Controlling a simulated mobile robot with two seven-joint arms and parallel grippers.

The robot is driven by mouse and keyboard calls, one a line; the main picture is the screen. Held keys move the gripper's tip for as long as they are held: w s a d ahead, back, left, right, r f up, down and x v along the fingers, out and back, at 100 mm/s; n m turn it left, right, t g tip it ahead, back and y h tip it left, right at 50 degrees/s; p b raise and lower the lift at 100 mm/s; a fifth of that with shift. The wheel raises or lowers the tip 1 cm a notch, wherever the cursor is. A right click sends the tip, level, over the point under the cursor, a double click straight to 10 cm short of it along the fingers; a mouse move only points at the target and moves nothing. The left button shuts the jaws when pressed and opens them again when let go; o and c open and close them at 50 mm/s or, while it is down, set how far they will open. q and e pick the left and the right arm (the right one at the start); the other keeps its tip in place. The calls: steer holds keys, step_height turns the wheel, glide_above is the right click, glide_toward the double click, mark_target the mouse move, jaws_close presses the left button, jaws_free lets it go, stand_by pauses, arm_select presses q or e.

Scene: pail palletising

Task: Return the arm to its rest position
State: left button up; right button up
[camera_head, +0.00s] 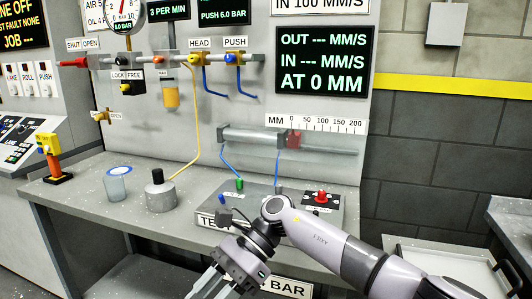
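My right arm (325,240) comes in from the lower right and reaches across the front of the grey bench. Its elbow-like joint is in front of the test box (215,222) and hides part of it. My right gripper (214,289) points down and left at the bottom edge, in front of the bench. Its fingertips are cut off by the frame, so whether it is open or shut is unclear. Nothing is visibly held. My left arm and gripper are not in view.
The bench (85,195) carries a clear cup (118,188), a dark-topped round weight (160,195) and a red button (321,197). A yellow-orange joystick (50,155) stands at the left. A horizontal cylinder (265,138) and valves are on the panel behind. A pale tray (440,262) is at the right.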

steer(key=s+a+m+y, duration=0.3)
steer(key=a+m+y, duration=0.2)
steer(key=m+y, duration=0.2)
steer(key=w+d+f+n+t+h+p, duration=0.1)
steer(key=d+f+n+t+h, duration=0.15)
steer(key=d+n+t, duration=0.65)
steer(key=w+d+f+n+t+h+p, duration=0.1)
steer(key=w+d+f+n+t, duration=0.15)
steer(key=n+t, duration=0.8)
steer(key=w+d+f+n+t+h+p, duration=0.1)
steer(key=d+f+n+t, duration=0.4)
steer(key=n, duration=1)
steer(key=s+d+f+m+g+h+p, duration=0.1)
steer(key=s+d+f+m+g+h, duration=0.2)
steer(key=s+d+f+m, duration=0.3)
steer(key=s+d+f+m+g+h, duration=0.3)
steer(key=s+d+f+m+h, duration=0.3)
steer(key=s+d+m, duration=0.2)
steer(key=s+d, duration=0.2)
steer(key=d, duration=0.2)
steer(key=shift+s+d+m+p, duration=0.2)
steer(key=shift+m+p, duration=0.15)
steer(key=shift+p, duration=0.05)
steer(key=shift+f, duration=0.1)
